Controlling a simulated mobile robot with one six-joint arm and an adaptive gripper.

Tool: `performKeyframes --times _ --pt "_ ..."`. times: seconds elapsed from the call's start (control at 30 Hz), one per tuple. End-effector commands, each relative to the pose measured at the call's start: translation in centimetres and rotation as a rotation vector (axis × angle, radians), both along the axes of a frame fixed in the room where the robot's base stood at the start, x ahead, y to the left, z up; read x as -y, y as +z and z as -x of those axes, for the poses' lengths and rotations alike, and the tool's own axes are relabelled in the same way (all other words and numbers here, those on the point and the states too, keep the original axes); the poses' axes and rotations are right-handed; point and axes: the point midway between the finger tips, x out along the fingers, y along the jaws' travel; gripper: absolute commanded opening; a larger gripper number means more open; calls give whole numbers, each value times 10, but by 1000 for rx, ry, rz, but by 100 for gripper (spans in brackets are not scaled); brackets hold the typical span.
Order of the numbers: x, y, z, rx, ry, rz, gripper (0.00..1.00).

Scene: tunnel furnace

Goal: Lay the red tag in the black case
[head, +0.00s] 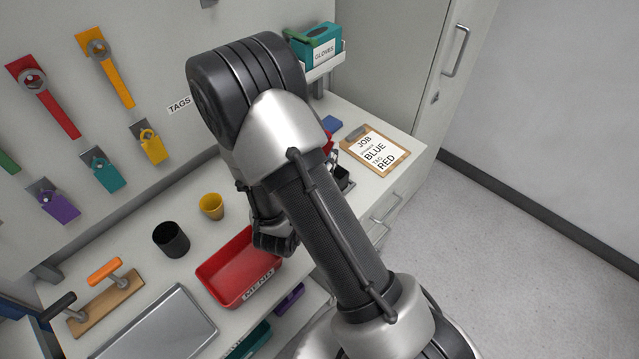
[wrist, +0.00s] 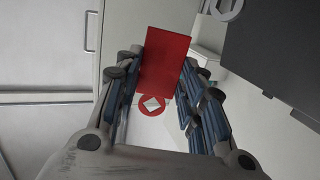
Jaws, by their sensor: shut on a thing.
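My gripper (wrist: 158,88) is shut on the red tag (wrist: 166,55), a flat red plate with a red ring at its near end, between the fingers in the wrist view. A dark panel with small catches on its edge, apparently part of the black case (wrist: 275,50), fills the upper right of that view, apart from the tag. In the head view my arm hides most of the gripper. A small red patch, likely the tag (head: 329,143), shows beside the arm, and a dark edge, likely the case (head: 344,180), shows just below it.
A clipboard (head: 375,150) reading JOB, BLUE, RED lies right of the arm. A red MEND bin (head: 238,268), yellow cup (head: 211,206), black cup (head: 171,240) and metal tray (head: 165,325) stand on the bench. A gloves box (head: 318,45) is at the back. Wrenches and tags hang on the wall.

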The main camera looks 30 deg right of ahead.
Motion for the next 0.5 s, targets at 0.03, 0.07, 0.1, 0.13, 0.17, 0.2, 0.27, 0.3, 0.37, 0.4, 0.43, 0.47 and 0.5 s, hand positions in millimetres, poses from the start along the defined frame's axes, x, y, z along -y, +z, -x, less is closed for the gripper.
performKeyframes --times 0.03,0.07,0.1,0.13,0.17,0.2,0.27,0.3,0.37,0.4,0.43,0.47,0.5 --pt "0 -19 1 -6 1 2 19" --pt "0 -26 1 -6 0 0 19" --pt "0 -35 0 -4 0 1 19" --pt "0 -40 0 -4 0 1 19" --pt "0 -46 0 -4 0 1 19" --pt "0 -52 0 -2 0 1 19" --pt "0 -58 0 -1 0 0 19" --pt "0 -61 0 -1 0 -1 19" --pt "0 -63 0 0 1 0 19" --pt "0 -65 0 0 1 0 19" --pt "0 -67 0 -1 0 0 19" --pt "0 -70 0 -1 1 0 19" --pt "0 -75 0 -1 1 0 19"
